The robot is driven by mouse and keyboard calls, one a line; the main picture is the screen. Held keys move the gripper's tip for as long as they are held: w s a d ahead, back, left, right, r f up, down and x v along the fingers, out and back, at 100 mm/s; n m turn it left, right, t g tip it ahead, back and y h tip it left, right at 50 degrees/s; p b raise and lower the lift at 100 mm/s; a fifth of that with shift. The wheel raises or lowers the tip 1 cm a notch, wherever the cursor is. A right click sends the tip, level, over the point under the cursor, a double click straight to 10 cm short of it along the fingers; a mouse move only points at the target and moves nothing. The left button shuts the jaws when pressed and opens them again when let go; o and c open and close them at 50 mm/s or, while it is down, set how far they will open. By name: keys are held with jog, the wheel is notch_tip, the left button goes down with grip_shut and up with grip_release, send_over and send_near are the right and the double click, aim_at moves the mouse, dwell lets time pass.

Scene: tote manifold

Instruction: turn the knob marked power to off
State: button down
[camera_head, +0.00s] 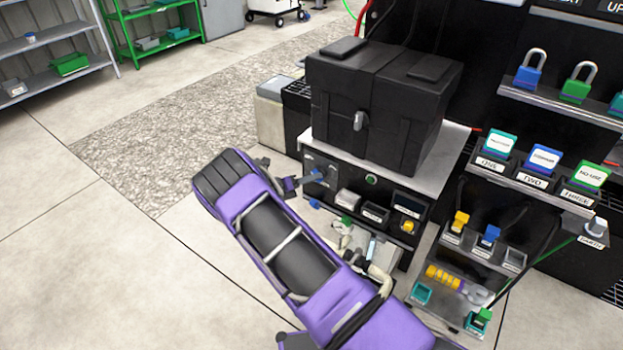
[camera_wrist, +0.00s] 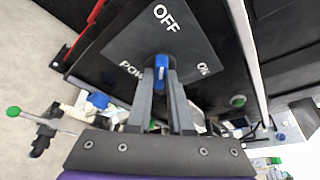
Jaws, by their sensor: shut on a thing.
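The power knob (camera_wrist: 161,68) is blue and sits on a dark plate (camera_wrist: 118,45) with white lettering. OFF is printed above the knob in the wrist view, ON to its right, and POWER to its lower left, partly covered. My gripper (camera_wrist: 161,78) is shut on the knob, one finger on each side. The knob's long side runs up the picture, roughly toward OFF; its exact pointer is hard to make out. In the head view my gripper (camera_head: 303,181) is at the left of the bench's front panel, and its fingers partly hide the knob there.
A black case (camera_head: 380,105) stands on the bench above the panel. A green button (camera_head: 371,180) is right of the knob. Labelled bins and padlocks (camera_head: 527,70) hang on the rack at right. Open floor (camera_head: 110,250) lies to the left.

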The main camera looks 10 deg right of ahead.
jog(key=c, duration=0.8)
grip_release()
jog(key=p+v, duration=0.1)
jog(key=v, duration=1.6)
jog(key=shift+s+a, duration=0.15)
jog(key=shift+a, duration=0.05)
